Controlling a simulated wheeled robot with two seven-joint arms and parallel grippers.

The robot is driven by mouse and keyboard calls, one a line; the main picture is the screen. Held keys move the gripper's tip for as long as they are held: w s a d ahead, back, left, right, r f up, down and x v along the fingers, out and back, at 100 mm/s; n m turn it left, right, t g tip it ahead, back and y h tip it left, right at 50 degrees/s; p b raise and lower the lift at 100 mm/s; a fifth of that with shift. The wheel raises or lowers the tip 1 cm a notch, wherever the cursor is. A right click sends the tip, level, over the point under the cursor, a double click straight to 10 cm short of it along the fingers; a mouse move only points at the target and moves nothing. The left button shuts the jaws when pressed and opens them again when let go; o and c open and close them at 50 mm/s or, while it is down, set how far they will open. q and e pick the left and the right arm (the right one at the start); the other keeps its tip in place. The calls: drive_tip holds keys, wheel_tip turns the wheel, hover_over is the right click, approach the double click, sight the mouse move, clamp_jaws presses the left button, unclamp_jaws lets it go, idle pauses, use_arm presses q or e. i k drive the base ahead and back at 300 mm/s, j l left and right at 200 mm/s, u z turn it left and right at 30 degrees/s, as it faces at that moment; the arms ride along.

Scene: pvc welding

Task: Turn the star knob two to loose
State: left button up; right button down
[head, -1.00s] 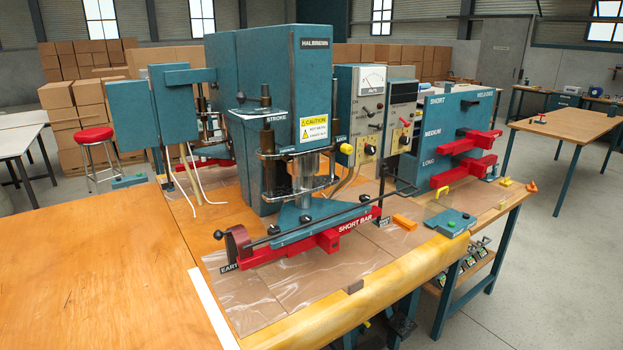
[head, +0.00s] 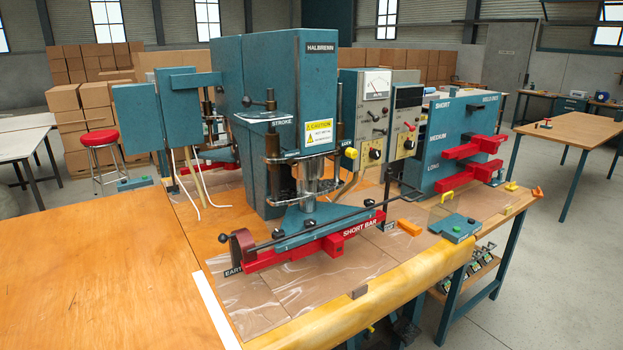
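The teal welding machine (head: 290,95) stands on the wooden bench. No part is marked as star knob two, and I cannot tell which knob it is. Dark knobs (head: 270,95) top the posts by the STROKE plate (head: 270,119). Small knobs (head: 375,155) are on the grey control panel (head: 374,115). Neither of my grippers is in view.
A teal rack (head: 455,140) with red bars stands at the right. A teal button box (head: 455,227) and an orange block (head: 410,224) lie near the front edge. A yellow roll (head: 390,290) runs along that edge. The wooden table (head: 100,270) at left is bare.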

sight(309, 223)
drive_tip(key=l+u, duration=0.2)
drive_tip(key=l, duration=0.25)
drive_tip(key=k+l+u, duration=0.15)
drive_tip(key=l, duration=0.25)
drive_tip(key=l+u, duration=0.2)
drive_tip(key=l, duration=0.2)
